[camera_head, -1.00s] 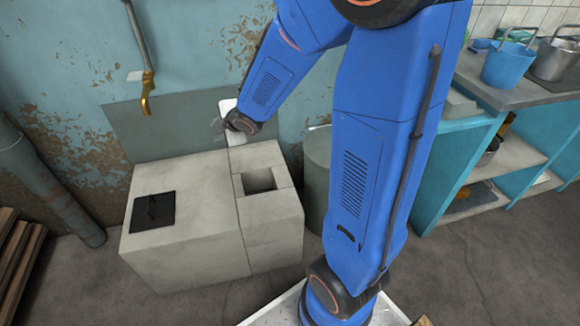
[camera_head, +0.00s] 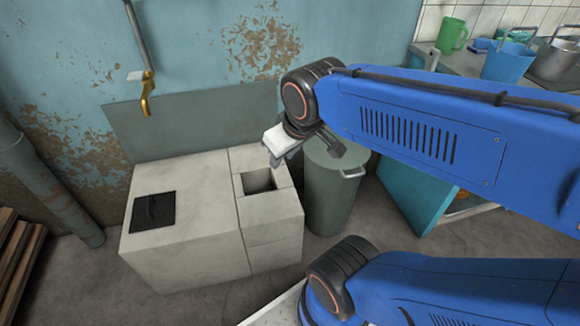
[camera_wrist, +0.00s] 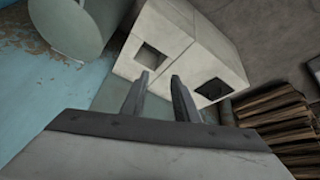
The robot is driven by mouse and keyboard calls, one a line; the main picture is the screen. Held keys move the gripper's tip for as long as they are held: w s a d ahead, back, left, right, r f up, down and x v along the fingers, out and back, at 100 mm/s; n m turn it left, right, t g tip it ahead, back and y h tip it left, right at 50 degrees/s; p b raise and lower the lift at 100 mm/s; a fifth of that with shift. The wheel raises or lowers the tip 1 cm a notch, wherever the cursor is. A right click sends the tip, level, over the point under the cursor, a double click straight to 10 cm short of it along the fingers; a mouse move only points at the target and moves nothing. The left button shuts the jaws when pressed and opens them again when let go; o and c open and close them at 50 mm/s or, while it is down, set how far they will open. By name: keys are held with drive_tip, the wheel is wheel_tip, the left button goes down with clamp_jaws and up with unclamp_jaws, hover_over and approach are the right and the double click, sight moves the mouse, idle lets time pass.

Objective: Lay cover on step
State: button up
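A black square cover (camera_head: 154,212) with a small raised handle lies flat on the left part of the pale block stove (camera_head: 200,245). It also shows as a dark square in the wrist view (camera_wrist: 213,88). The block's right part has a square opening (camera_head: 258,180), uncovered and empty, with a ledge around it. The opening also shows in the wrist view (camera_wrist: 151,55). I cannot tell which surface is the step. My gripper (camera_wrist: 157,77) is open, with nothing between its two fingers. In the head view my gripper (camera_head: 273,158) is above the block's back right corner, apart from the cover.
A grey-green lidded bin (camera_head: 332,195) stands right of the block. A brass tap (camera_head: 147,95) hangs on the wall at the back left. A pipe (camera_head: 50,185) and stacked wood (camera_head: 18,255) are at the left. A blue bucket (camera_head: 508,60) stands on a counter.

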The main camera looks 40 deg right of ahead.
drive_tip(key=shift+m+g+y, duration=0.3)
drive_tip(key=shift+m, duration=0.4)
drive_tip(key=s, duration=0.2)
drive_tip(key=s+a, duration=0.1)
drive_tip(key=s, duration=0.1)
drive_tip(key=shift+s, duration=0.2)
